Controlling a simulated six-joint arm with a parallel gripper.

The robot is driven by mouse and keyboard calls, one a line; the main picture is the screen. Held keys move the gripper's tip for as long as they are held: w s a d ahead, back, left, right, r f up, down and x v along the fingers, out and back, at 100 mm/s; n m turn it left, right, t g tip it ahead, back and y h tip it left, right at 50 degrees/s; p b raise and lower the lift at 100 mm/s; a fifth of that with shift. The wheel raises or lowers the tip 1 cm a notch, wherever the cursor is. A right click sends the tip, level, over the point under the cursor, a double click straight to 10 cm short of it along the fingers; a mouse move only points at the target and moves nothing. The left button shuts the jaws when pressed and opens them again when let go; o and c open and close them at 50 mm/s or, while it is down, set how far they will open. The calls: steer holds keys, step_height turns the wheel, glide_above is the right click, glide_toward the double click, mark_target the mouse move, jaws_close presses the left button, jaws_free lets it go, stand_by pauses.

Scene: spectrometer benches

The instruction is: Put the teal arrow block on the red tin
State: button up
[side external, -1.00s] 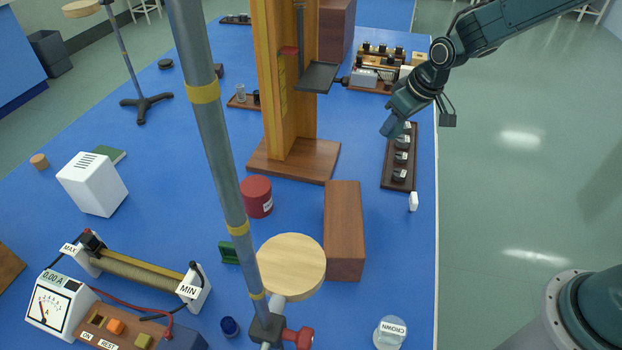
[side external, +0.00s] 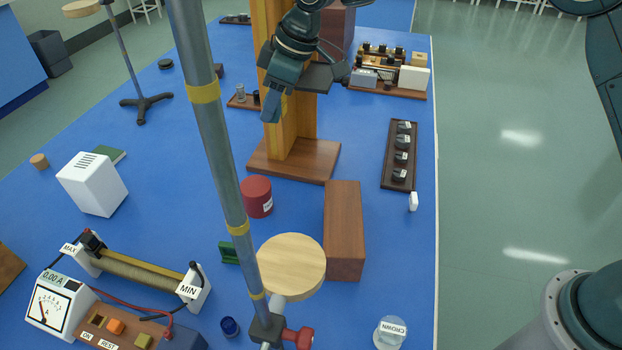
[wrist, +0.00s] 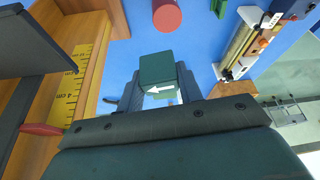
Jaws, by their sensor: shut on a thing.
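The teal arrow block (wrist: 157,70) is between the fingers of my gripper (wrist: 158,92) in the wrist view, with a white arrow on its face. My gripper is shut on it and holds it up in the air. In the side view my gripper (side external: 271,108) points down in front of the wooden stand, and the block cannot be made out clearly there. The red tin (side external: 257,197) stands on the blue bench, below the gripper in the side picture. It also shows at the top of the wrist view (wrist: 166,15).
The tall wooden stand (side external: 318,158) with a dark shelf and a scale is close beside my gripper. A brown block (side external: 344,230), a round wooden disc (side external: 291,264) and a grey pole (side external: 222,160) are near the tin. A white box (side external: 92,184) is farther left.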

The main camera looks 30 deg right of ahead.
steer(key=a+r+n+g, duration=0.1)
steer(key=a+r+n, duration=0.1)
steer(key=a+r, duration=0.2)
steer(key=shift+w+a+r+n, duration=0.15)
steer(key=shift+w+a+n, duration=0.15)
steer(key=shift+w+a, duration=0.25)
steer(key=shift+s+a, duration=0.1)
steer(key=shift+a, duration=0.05)
glide_above(248, 186)
steer(key=d, duration=0.1)
steer(key=f, duration=1.5)
steer(key=shift+s+d+f, duration=0.2)
steer(key=shift+s+f, duration=0.1)
steer(key=shift+f, duration=0.1)
steer(key=shift+f, duration=2.1)
steer(key=shift+f, duration=0.2)
